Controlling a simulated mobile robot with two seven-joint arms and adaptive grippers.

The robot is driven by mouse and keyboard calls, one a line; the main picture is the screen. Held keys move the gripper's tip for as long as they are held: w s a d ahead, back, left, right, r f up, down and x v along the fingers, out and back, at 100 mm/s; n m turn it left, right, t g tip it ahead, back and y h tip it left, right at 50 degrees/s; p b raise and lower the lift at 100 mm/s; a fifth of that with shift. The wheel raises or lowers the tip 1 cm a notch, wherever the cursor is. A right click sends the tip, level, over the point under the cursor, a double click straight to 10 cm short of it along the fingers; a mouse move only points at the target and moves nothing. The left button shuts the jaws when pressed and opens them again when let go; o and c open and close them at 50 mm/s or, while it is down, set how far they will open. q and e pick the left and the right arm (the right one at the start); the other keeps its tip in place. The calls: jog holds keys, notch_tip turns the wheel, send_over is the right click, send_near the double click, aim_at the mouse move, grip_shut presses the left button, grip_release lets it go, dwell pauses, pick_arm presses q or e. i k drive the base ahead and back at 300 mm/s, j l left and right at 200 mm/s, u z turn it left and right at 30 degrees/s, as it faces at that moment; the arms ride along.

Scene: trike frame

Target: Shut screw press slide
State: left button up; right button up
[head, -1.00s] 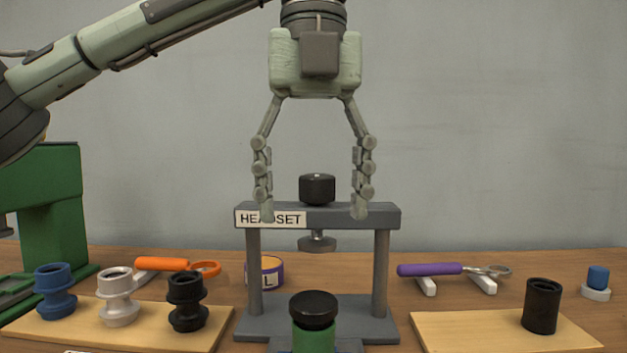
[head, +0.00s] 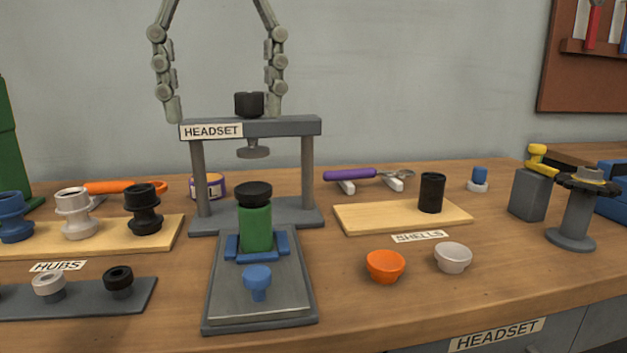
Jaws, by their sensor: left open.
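The grey screw press (head: 307,170) labelled HEADSET stands on the bench, with a black knob (head: 249,104) on top and a round press foot (head: 253,149) under its crossbar. Its slide (head: 262,312) is a grey plate reaching out in front of the frame. On the slide a green cylinder with a black cap (head: 256,225) sits in a blue cradle, forward of the press foot. A blue knob (head: 257,279) stands near the slide's front. My left gripper (head: 223,110) is open and empty, its fingers pointing down on either side of the black knob. My right gripper is not in view.
A board with hubs (head: 170,236) lies left, with a grey ring tray (head: 140,300) before it. Right are a shells board (head: 365,219), an orange cup (head: 385,266), a white cup (head: 453,258) and a grey stand (head: 573,222).

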aim_at(263, 286)
jog(key=k, duration=1.2)
